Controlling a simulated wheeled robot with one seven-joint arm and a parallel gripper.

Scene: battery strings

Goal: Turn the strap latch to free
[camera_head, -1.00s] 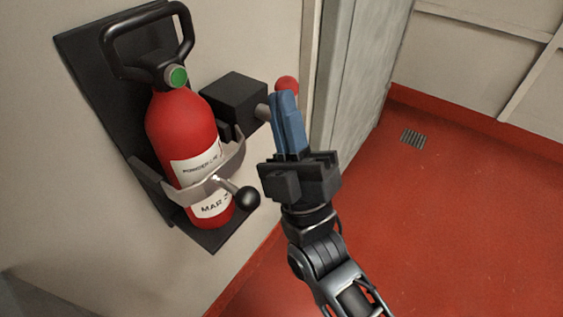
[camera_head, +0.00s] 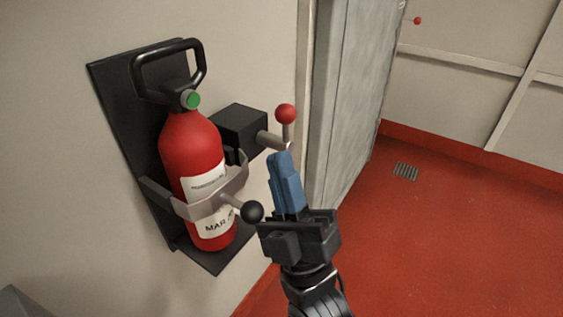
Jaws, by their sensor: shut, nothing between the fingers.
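A red fire extinguisher (camera_head: 190,146) stands in a black wall bracket (camera_head: 115,90), held by a grey metal strap (camera_head: 184,209). The strap latch is a short lever with a black ball knob (camera_head: 252,212), sticking out from the strap's front toward the lower right. My gripper (camera_head: 280,160) has its blue fingers shut and empty, pointing up. It is right of the black knob and apart from it in the picture; the fingertips show just below the red-knob lever. I cannot tell the depth gap to either.
A black box (camera_head: 240,128) beside the extinguisher carries a lever with a red ball knob (camera_head: 286,114). A grey door or panel edge (camera_head: 360,90) stands to the right. The red floor (camera_head: 440,250) with a small drain grate (camera_head: 405,171) is open.

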